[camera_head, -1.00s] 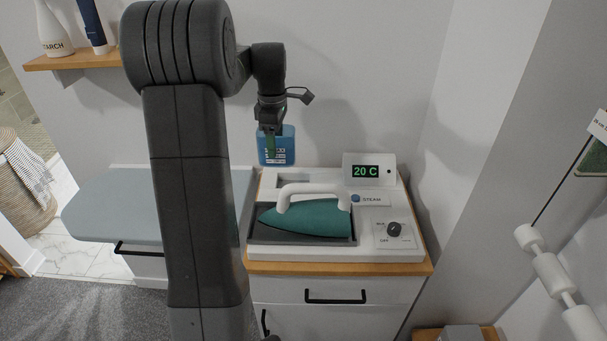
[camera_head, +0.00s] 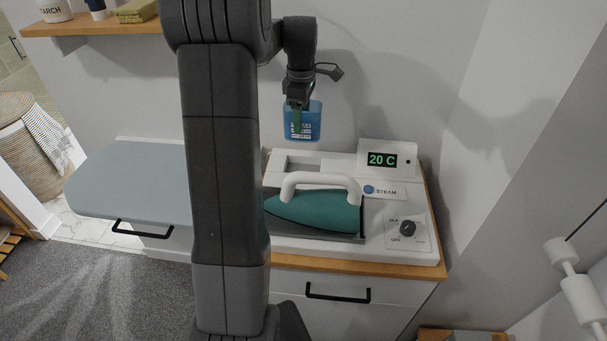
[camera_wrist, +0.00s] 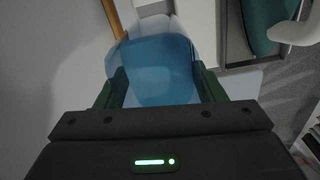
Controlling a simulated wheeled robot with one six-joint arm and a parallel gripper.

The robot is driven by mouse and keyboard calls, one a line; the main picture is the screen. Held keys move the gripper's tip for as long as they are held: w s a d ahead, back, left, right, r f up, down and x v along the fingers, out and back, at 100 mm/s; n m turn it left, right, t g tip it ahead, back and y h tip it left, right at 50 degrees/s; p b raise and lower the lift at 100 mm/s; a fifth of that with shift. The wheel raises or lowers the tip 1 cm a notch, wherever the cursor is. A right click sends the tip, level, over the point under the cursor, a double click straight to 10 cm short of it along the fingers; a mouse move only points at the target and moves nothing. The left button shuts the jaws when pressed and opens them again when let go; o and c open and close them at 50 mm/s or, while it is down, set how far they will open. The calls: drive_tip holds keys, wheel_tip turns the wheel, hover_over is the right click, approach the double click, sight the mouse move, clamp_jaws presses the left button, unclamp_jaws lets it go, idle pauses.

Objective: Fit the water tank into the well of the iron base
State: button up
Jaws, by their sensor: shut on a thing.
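The blue water tank (camera_head: 303,124), with a white label, hangs upright in my gripper (camera_head: 298,108), which is shut on its upper part. In the wrist view the tank (camera_wrist: 155,72) fills the space between the green fingers of my gripper (camera_wrist: 160,88). The white iron base (camera_head: 340,252) stands on the cabinet. Its well (camera_head: 303,163) is a rectangular recess at the back left. The tank is above the well and apart from it; the exact alignment cannot be told. The teal iron (camera_head: 320,210) with a white handle rests in the front of the base.
A display reading 20 C (camera_head: 382,160) stands at the base's back right, near the STEAM button (camera_head: 369,189) and a dark knob (camera_head: 407,228). A grey-blue ironing board (camera_head: 130,180) lies to the left. The wall is close behind.

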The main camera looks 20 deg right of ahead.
wheel_tip(320, 180, down, 3)
drive_tip(key=shift+f+b, duration=0.2)
drive_tip(key=shift+b, duration=0.4)
drive_tip(key=p, duration=0.1)
approach(302, 155)
drive_tip(key=shift+s+a+f, duration=0.3)
drive_tip(key=shift+s+f, duration=0.35)
drive_tip(key=shift+f, duration=0.35)
drive_tip(key=shift+s+a+f, duration=0.3)
drive_tip(key=shift+s+f, duration=0.35)
drive_tip(key=shift+f, duration=0.35)
drive_tip(key=shift+s+a+f, duration=0.3)
drive_tip(key=shift+s+f, duration=0.35)
drive_tip(key=shift+f, duration=0.35)
drive_tip(key=shift+f, duration=0.1)
drive_tip(key=shift+f, duration=0.15)
drive_tip(key=o, duration=1.3)
wheel_tip(302, 155, up, 12)
drive_tip(key=shift+r+b, duration=0.25)
drive_tip(key=shift+b, duration=0.15)
